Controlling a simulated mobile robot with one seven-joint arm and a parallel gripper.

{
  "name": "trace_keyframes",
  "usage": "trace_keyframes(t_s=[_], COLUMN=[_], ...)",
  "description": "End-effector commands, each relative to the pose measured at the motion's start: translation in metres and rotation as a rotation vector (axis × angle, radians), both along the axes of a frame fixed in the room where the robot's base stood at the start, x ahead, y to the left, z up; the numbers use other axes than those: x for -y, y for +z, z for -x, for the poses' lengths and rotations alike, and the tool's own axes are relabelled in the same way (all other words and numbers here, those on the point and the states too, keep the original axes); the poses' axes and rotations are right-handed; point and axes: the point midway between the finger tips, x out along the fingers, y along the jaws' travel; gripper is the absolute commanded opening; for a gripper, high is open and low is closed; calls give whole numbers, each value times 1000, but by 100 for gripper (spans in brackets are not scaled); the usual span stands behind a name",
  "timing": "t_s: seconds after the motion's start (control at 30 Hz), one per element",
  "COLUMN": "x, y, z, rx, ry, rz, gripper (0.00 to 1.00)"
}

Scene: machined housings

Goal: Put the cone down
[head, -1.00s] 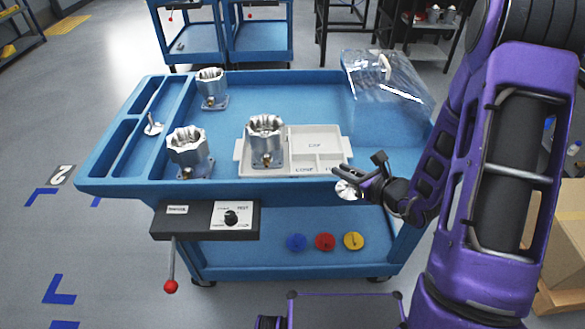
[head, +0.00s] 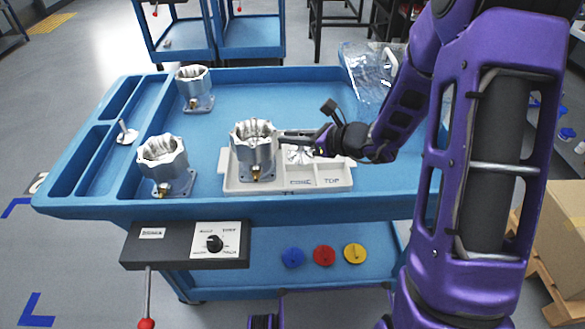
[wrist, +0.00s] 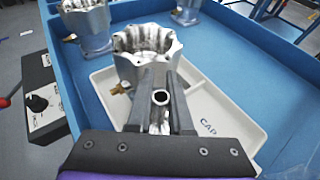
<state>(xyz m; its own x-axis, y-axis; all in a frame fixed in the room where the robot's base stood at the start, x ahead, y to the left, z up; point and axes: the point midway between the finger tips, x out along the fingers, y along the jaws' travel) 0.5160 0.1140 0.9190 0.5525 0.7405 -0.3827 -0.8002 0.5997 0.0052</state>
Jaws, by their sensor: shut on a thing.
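My gripper (head: 285,136) is shut on the cone, a shiny silver piece (head: 298,154) that hangs below the fingers over the light grey tray (head: 270,188). In the wrist view a round hollow metal stem (wrist: 160,97) shows between the fingers; the rest of the cone is mostly hidden. I cannot tell whether the cone touches the tray floor. A fluted silver housing (head: 252,152) stands upright in the tray's left part, right by the fingertips.
Two more housings stand on the blue cart (head: 270,90), one front left (head: 165,165) and one back left (head: 195,88). A small stemmed metal piece (head: 127,133) is at the left trough. A clear cover (head: 370,70) stands back right. A control box (head: 190,244) hangs in front.

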Motion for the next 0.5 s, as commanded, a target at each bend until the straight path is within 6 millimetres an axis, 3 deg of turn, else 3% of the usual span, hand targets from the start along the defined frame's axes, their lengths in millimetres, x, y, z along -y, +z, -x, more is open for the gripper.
trace_keyframes(t_s=[0.03, 0.1, 0.5], x=[0, 0, 0], y=[-18, -31, -71], z=[0, 0, 0], rx=[-6, -4, -2], ry=[0, -1, 0], rz=[-2, -2, -1], gripper=[0, 0, 0])
